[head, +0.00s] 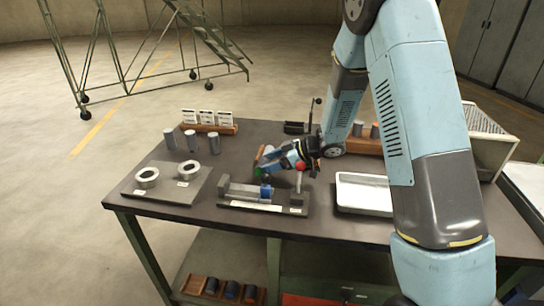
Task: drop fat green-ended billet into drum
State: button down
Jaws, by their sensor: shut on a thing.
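My gripper (272,166) is low over the middle of the workbench, pointing left, with its jaws closed. A small green patch (261,171) shows at its tip, which looks like the green end of the billet held in the jaws. The rest of that billet is hidden by the gripper. Just in front of the jaws is a fixture (240,206) with a grey cylinder lying in it and a blue part at its right. A lever with a red knob (300,165) stands beside the gripper. I cannot pick out a drum for certain.
Several grey cylinders (190,141) stand at the back left. Two rings lie on a plate (157,190). An empty white tray (362,208) lies right of the fixture, and a mesh-topped box (493,150) stands at the right.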

dwell(0.3)
jog(key=shift+c, duration=1.9)
grip_release()
jog(key=shift+f, duration=0.15)
jog(key=v, duration=1.2)
